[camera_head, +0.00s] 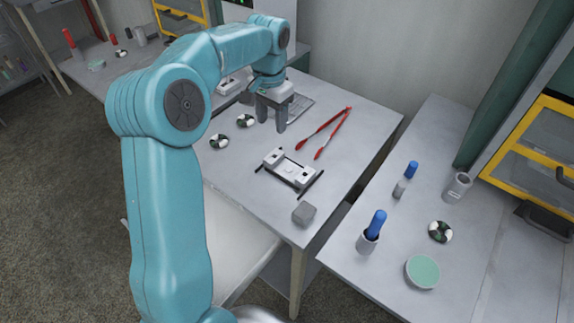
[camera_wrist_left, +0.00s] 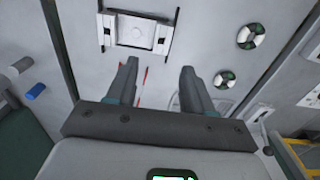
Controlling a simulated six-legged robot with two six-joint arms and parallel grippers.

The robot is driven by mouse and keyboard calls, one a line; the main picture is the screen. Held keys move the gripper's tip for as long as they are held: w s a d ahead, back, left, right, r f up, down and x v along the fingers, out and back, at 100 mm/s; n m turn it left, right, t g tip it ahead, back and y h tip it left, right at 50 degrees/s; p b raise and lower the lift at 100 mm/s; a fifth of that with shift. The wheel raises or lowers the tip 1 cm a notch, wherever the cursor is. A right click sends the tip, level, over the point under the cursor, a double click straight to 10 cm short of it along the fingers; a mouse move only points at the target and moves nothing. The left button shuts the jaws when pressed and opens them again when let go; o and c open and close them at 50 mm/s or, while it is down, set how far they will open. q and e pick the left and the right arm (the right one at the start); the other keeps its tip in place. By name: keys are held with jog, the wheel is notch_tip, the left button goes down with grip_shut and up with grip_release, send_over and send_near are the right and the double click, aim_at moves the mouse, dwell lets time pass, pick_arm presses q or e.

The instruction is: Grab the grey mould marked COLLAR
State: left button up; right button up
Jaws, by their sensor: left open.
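A small plain grey block (camera_head: 304,212) sits at the near corner of the middle table in the head view. No COLLAR marking can be read on it or on any other thing, so I cannot tell which is the mould. My left gripper (camera_head: 271,122) is open and empty, pointing down above the far part of that table, well beyond the grey block. In the left wrist view its two fingers (camera_wrist_left: 159,68) stand apart with nothing between them but the table and part of the red tongs further off. The grey block does not show there. My right gripper is not in view.
A white fixture with black rails (camera_head: 290,168) lies between the gripper and the block. Red tongs (camera_head: 325,133) lie right of the gripper, black-and-white discs (camera_head: 219,141) left. The right table (camera_head: 400,250) holds blue-handled tools, cups and a green dish (camera_head: 422,272); a gap separates the tables.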

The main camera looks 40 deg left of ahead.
pick_arm(q)
send_over(274, 155)
jog(key=s+d, duration=0.1)
jog(key=d, duration=0.1)
notch_tip(274, 155, down, 8)
jog(key=shift+a+r, duration=0.1)
jog(key=shift+r, duration=0.1)
jog(key=shift+s+f, duration=0.2)
jog(key=shift+f, duration=0.3)
jog(key=f, duration=0.3)
jog(key=f+p, duration=0.1)
jog(key=f, duration=0.1)
jog(key=shift+w+a, duration=0.15)
jog(key=shift+a, duration=0.2)
jog(key=shift+w+d, duration=0.1)
jog(key=shift+f, duration=0.15)
grip_shut()
